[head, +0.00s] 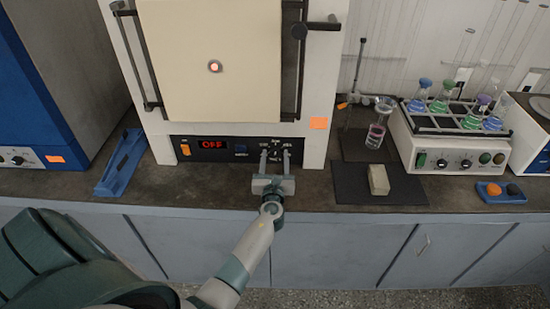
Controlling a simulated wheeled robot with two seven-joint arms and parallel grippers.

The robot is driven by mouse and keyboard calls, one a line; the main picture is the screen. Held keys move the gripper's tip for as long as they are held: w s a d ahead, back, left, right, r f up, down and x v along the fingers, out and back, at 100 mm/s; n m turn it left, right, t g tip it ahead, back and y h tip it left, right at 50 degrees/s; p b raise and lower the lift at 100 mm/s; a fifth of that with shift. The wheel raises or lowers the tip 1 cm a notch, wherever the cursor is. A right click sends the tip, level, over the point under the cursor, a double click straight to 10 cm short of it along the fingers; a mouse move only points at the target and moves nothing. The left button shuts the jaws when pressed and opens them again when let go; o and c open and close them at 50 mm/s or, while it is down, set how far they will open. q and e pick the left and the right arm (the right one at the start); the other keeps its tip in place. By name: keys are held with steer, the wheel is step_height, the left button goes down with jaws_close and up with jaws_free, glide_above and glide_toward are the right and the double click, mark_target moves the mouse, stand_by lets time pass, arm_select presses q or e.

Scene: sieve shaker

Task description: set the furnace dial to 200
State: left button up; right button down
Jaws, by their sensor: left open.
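The furnace (320,100) is a white box with a cream door (210,50) that is closed. Its black control panel (222,157) runs along the bottom front. A red display (213,144) on the panel reads OFF, with an orange switch (185,149) to its left. The dial (275,153) is at the panel's right end, small and partly hidden by my gripper. My left gripper (275,158) is open, with one finger on either side of the dial. I cannot tell whether the fingers touch it. My right gripper is not in view.
The counter's front edge is clear.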

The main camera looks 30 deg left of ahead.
arm_select(q)
steer(key=shift+c, duration=0.5)
steer(key=c, duration=0.9)
